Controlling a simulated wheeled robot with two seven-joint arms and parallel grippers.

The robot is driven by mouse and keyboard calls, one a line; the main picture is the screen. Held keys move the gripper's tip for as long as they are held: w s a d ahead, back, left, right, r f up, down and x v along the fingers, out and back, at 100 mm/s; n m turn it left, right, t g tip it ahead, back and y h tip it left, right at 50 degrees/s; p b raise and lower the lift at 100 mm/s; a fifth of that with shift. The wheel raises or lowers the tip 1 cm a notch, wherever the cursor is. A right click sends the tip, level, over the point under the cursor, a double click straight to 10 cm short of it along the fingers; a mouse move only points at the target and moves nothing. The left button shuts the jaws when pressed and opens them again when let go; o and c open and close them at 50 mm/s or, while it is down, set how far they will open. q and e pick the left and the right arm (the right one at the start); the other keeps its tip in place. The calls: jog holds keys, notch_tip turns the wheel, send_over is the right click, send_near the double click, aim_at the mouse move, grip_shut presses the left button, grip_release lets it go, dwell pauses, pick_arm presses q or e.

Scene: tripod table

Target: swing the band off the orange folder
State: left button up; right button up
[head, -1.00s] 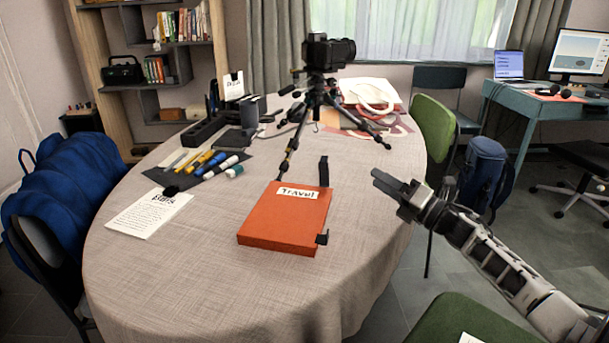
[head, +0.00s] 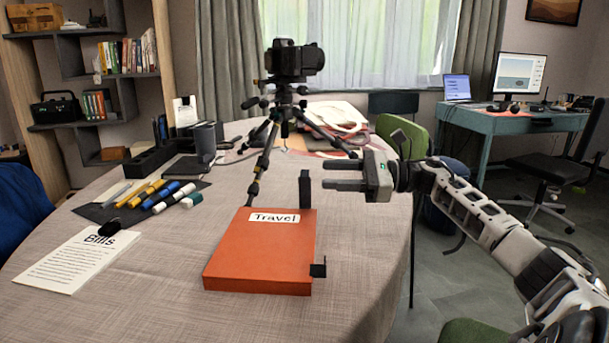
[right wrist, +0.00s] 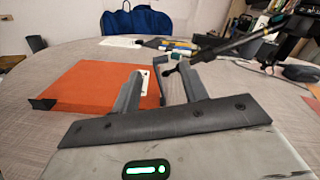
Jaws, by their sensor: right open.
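The orange folder (head: 260,255), labelled "Travel", lies flat on the table in the head view; it also shows in the right wrist view (right wrist: 90,88). At its far right corner a dark upright strip (head: 305,188), apparently part of the band, stands up. A small black tab (head: 318,268) juts from its near right corner and shows in the right wrist view (right wrist: 42,104). How the band runs between them is unclear. My right gripper (head: 325,175) is open, its fingertips just right of the upright strip. I cannot tell whether they touch it. My left gripper is out of view.
A tripod with a camera (head: 294,62) stands behind the folder, one leg reaching near its far edge. Markers (head: 165,195) and a "Bills" sheet (head: 75,260) lie to the left. The tablecloth (head: 150,310) is clear in front and right of the folder.

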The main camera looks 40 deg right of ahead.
aim_at(304, 172)
jog(key=x, duration=0.6)
jog(key=shift+w+a+f, duration=0.1)
jog(key=shift+w+a, duration=0.1)
jog(key=shift+w, duration=0.05)
jog(key=c, duration=0.7)
